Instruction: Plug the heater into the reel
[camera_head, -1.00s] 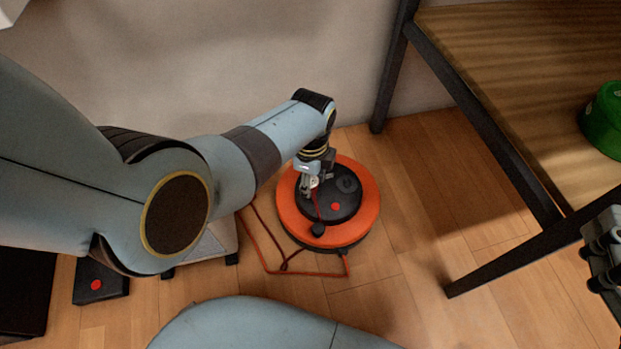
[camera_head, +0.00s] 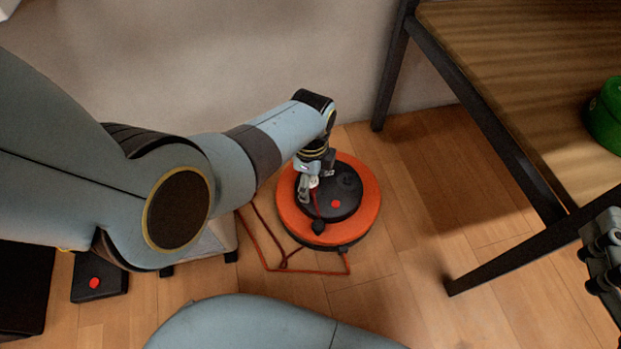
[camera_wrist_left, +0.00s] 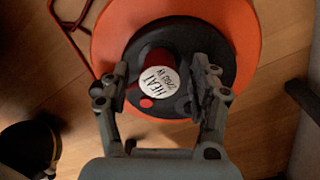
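The orange cable reel (camera_head: 367,208) lies on the wood floor. Its black centre (camera_head: 343,203) has a red button. My left gripper (camera_head: 314,188) is over the left part of this centre. In the left wrist view, a dark red plug with a round white label (camera_wrist_left: 157,82) reading "HEAT" sits between its fingers (camera_wrist_left: 158,78). Narrow gaps show between the fingers and the label, so the gripper looks open around it. Whether the plug sits in a socket is hidden. My right gripper (camera_head: 604,255) is cut off at the right edge.
A red cord (camera_head: 300,271) loops on the floor left of the reel. A black box with a red button (camera_head: 97,283) and a pale box with black feet (camera_head: 213,241) stand left. A wooden table (camera_head: 520,60) with dark legs and a green object (camera_head: 607,115) is at right.

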